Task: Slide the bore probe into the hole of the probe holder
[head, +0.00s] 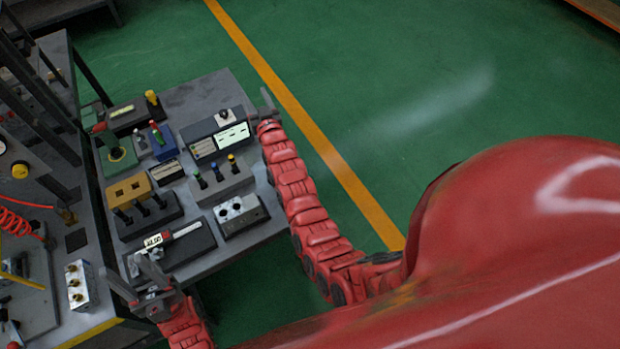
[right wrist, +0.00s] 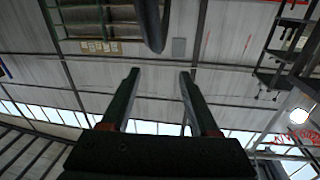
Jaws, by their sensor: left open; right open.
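A slim probe-like tool with a white display and a red-and-white shaft (head: 187,230), seemingly the bore probe, lies in a dark tray (head: 200,246) at the near side of the bench. I cannot tell for sure which block is the probe holder; a grey block with two round holes (head: 240,212) stands right of the tray. My left gripper (head: 128,268) is open and empty beside the tray's near left end. My right gripper (head: 267,98) is by the bench's far right edge, away from the tool. In the right wrist view its two fingers (right wrist: 158,75) are apart with nothing between them.
The grey bench (head: 190,98) is crowded. A yellow block (head: 128,188), a block with coloured pegs (head: 222,180) and a box with a screen (head: 215,138) stand there. A silver valve block (head: 80,285) is on the left bench. The green floor at right is clear.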

